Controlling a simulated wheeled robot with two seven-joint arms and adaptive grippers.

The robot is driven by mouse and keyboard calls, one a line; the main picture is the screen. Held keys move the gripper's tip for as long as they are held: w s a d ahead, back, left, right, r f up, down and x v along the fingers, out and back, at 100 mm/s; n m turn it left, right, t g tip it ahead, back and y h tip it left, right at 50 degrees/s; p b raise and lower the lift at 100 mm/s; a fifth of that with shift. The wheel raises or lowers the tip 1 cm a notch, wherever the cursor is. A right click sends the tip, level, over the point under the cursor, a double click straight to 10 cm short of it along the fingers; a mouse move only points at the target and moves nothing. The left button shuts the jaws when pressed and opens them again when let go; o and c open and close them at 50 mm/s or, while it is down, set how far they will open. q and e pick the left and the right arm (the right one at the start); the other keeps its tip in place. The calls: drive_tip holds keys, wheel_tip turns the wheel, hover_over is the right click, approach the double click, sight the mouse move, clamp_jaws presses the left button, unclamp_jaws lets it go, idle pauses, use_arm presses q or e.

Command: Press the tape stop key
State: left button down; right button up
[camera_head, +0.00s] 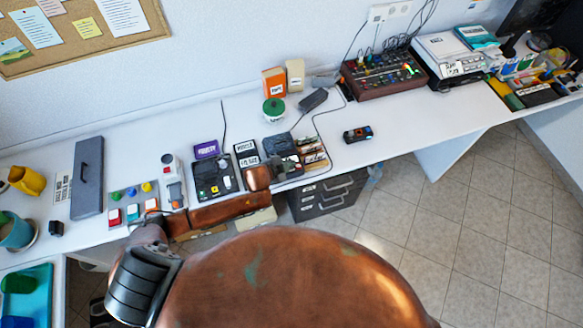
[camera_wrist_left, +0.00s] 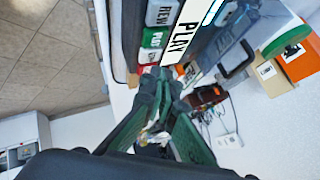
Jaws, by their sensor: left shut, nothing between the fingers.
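The tape machine (camera_head: 279,145) is a dark device on the white desk, partly hidden by my left arm in the head view. In the left wrist view it shows a row of keys: a dark key marked REW (camera_wrist_left: 161,13), a green key marked PLAY (camera_wrist_left: 154,39) and a red key (camera_wrist_left: 149,70) whose marking I cannot read. A large white PLAY label (camera_wrist_left: 183,35) lies beside them. My left gripper (camera_wrist_left: 160,82) is shut and empty, its fingertips just beside the red key. I cannot tell whether they touch it. My right gripper is not in view.
A black device with a yellow part (camera_head: 214,180) and a panel of coloured buttons (camera_head: 131,203) lie to the left. A green-lidded jar (camera_head: 273,108), an orange box (camera_head: 274,81) and a mixer (camera_head: 383,74) stand behind. Desk around the small black gadget (camera_head: 358,134) is clear.

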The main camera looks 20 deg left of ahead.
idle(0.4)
use_arm(q)
drive_tip(key=shift+f, duration=0.45)
drive_tip(key=shift+f, duration=0.4)
idle(0.8)
drive_tip(key=shift+r, duration=0.15)
drive_tip(key=shift+r+p, duration=0.7)
drive_tip(key=shift+p, duration=0.25)
drive_tip(key=shift+r, duration=0.1)
wheel_tip(320, 180, up, 5)
drive_tip(key=p, duration=0.5)
